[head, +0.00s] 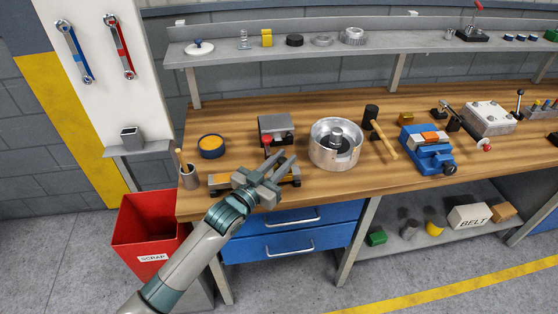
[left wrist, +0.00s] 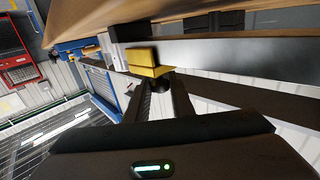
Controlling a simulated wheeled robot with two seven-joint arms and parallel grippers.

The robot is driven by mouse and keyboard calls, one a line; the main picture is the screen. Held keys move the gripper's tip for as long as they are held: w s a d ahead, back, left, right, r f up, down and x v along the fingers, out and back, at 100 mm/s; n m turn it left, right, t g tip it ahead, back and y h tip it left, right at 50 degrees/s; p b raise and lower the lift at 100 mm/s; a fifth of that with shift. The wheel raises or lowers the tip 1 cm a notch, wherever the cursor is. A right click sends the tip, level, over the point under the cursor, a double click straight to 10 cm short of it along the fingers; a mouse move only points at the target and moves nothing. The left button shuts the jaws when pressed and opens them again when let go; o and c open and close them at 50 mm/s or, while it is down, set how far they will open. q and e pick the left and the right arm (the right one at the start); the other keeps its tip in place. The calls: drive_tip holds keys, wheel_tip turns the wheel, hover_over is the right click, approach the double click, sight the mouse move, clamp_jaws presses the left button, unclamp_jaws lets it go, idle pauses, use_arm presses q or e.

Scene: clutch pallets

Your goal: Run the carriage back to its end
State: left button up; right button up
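In the left wrist view a long grey bar (left wrist: 225,52) carries a yellow block (left wrist: 146,58) beside a silver block (left wrist: 117,50). A dark round knob (left wrist: 160,83) shows between my two fingers. The fingers are apart, and I see nothing gripped. My right gripper is in neither view.
A grey box (head: 275,124) with a red knob stands behind the rail. A red scrap bin (head: 150,235) is below. A mallet (head: 379,135) lies farther right.

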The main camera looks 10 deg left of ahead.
use_arm(q)
drive_tip(key=o, duration=0.4)
drive_tip(key=shift+d, duration=0.2)
drive_tip(key=shift+w+d, duration=0.1)
drive_tip(key=shift+b+v, duration=0.3)
drive_tip(key=shift+v, duration=0.65)
drive_tip(key=shift+b+v, duration=1.9)
drive_tip(key=shift+v, duration=5.9)
